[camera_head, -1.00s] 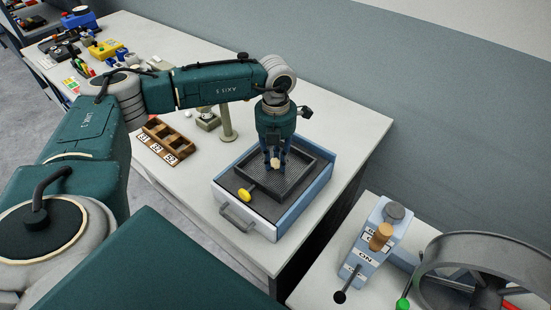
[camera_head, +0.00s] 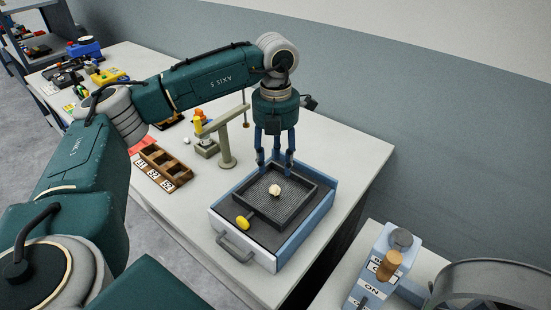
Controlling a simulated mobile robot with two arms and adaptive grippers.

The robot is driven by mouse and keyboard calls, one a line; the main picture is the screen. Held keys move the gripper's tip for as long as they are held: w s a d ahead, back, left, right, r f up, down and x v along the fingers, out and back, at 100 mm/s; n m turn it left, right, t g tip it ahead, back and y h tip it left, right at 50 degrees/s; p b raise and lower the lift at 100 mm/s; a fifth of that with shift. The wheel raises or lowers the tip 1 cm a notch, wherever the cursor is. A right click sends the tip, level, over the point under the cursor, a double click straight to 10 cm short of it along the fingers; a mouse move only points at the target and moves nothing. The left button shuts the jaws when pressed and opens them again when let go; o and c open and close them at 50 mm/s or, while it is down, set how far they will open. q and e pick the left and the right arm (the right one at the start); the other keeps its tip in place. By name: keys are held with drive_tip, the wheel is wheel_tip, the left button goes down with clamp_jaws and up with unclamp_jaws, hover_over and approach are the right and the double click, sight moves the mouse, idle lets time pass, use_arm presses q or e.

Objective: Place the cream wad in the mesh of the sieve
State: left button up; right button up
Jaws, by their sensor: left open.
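The cream wad (camera_head: 275,190) lies on the dark mesh of the square sieve (camera_head: 294,207), near its middle. The sieve rests on a dark-topped, blue-and-white box with a front handle, and its yellow knob (camera_head: 242,222) points toward the front left. My left gripper (camera_head: 274,168) is open and empty. Its blue fingers hang above the back part of the sieve, apart from the wad. My right gripper is not in view.
A wooden tray with numbered compartments (camera_head: 163,169) lies left of the box, and a beige post stand (camera_head: 227,150) rises behind it. Several coloured items crowd the table's far left. A blue lever unit (camera_head: 378,262) stands at lower right. The table right of the box is clear.

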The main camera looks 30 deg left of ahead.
use_arm(q)
drive_tip(key=shift+r, duration=1.35)
drive_tip(key=shift+r, duration=0.1)
